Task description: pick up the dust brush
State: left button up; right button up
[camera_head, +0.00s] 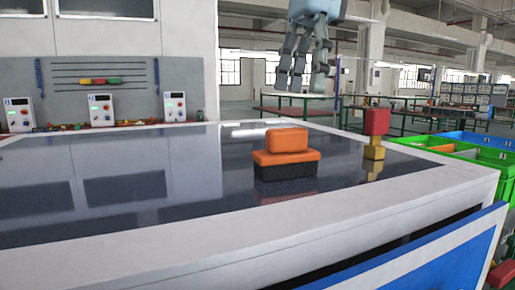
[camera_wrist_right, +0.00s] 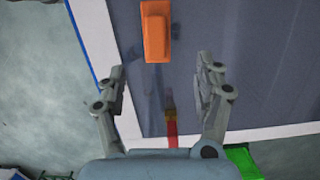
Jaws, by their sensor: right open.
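The dust brush (camera_head: 287,142), an orange block-shaped handle over a dark base, stands on the dark glossy tabletop in the head view. In the right wrist view its orange top (camera_wrist_right: 155,32) lies beyond the fingertips, near the upper middle. My right gripper (camera_head: 302,88) hangs well above the table in the head view, higher than the brush and apart from it. In the right wrist view, my right gripper (camera_wrist_right: 162,68) has its fingers spread wide with nothing held between them. My left gripper is in neither view.
A red and yellow piece (camera_head: 376,122) stands right of the brush near the table's pale rim (camera_head: 420,180). Green bins (camera_head: 490,160) are beyond the right edge. Several control boxes (camera_head: 102,112) stand along the back panel. The tabletop left of the brush is clear.

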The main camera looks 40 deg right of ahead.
aim_at(289, 128)
jog(key=f, duration=0.4)
jog(key=shift+w+a+f, duration=0.2)
jog(key=shift+a+f, duration=0.1)
jog(key=shift+a, duration=0.1)
jog(key=shift+w+a+f, duration=0.1)
jog(key=shift+a+f, duration=0.05)
jog(key=shift+f, duration=0.5)
jog(key=f, duration=0.1)
jog(key=a+f, duration=0.1)
jog(key=f, duration=0.1)
jog(key=shift+a+f, duration=0.2)
jog(key=shift+f, duration=0.6)
jog(key=shift+c, duration=1)
jog(key=c, duration=1.1)
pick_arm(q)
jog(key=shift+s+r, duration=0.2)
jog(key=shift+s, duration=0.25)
pick_arm(e)
jog(key=shift+r, duration=0.1)
